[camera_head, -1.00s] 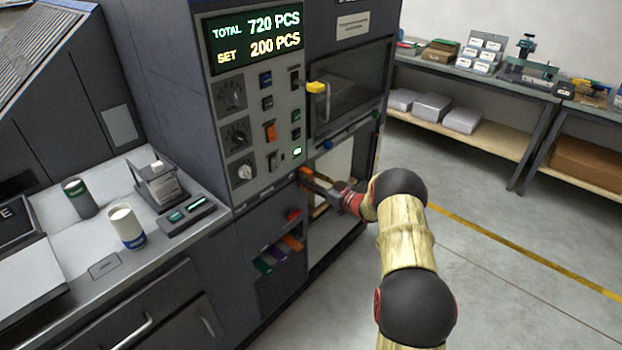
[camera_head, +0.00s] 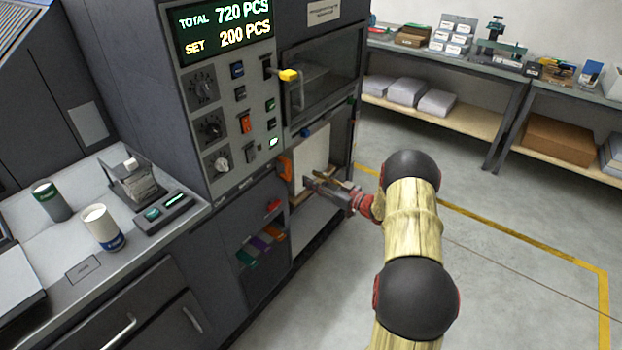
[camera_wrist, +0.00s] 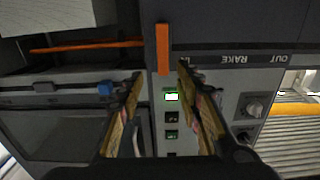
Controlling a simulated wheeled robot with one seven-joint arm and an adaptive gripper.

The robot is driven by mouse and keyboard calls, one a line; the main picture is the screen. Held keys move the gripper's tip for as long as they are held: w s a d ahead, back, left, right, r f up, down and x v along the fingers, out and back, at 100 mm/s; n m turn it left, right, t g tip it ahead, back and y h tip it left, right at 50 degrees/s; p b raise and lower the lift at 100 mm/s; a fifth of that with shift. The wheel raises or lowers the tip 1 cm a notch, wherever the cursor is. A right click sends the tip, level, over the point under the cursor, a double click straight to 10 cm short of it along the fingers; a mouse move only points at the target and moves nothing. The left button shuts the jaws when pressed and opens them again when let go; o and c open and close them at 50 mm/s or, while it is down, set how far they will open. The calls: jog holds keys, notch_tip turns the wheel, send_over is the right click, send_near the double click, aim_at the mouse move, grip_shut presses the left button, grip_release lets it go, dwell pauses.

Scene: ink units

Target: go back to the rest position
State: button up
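My gripper (camera_head: 310,184) reaches in from the right in front of the open lower bay of the grey machine. In the wrist view my gripper (camera_wrist: 160,82) has its two fingers well apart, with nothing between them. An orange handle (camera_head: 285,169) on the machine's front lies just left of my fingertips in the head view, apart from them. In the wrist view the orange handle (camera_wrist: 163,48) lies beyond the fingertips. My arm is bent and comes down to the lower right.
The control panel (camera_head: 228,110) with knobs and switches is left of the bay, with a yellow-handled glass door (camera_head: 320,82) above it. A counter (camera_head: 75,240) with two cans stands at left. Shelving tables (camera_head: 450,115) line the back right. The floor at right is clear.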

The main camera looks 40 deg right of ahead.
dwell(0.4)
jog(key=s+d+f+m+g+h, duration=0.4)
jog(key=d+f+h, duration=0.35)
jog(key=f, duration=0.55)
jog(key=s+d+r+m+g+h, duration=0.2)
jog(key=s+g, duration=0.4)
jog(key=s, duration=0.2)
jog(key=s+a+r+y, duration=0.1)
jog(key=s+a+r, duration=0.8)
jog(key=a, duration=0.5)
jog(key=s+a+r+n+g+y+p, duration=0.1)
jog(key=s+a+r, duration=0.8)
jog(key=a+r, duration=0.5)
jog(key=s+a+r+n+y, duration=0.1)
jog(key=s+a+r+y, duration=0.1)
jog(key=s+a+r, duration=0.7)
jog(key=a+r, duration=0.2)
jog(key=a, duration=0.4)
jog(key=shift+s+r+g+p, duration=0.15)
jog(key=shift+g+p, duration=0.15)
jog(key=shift+p, duration=0.1)
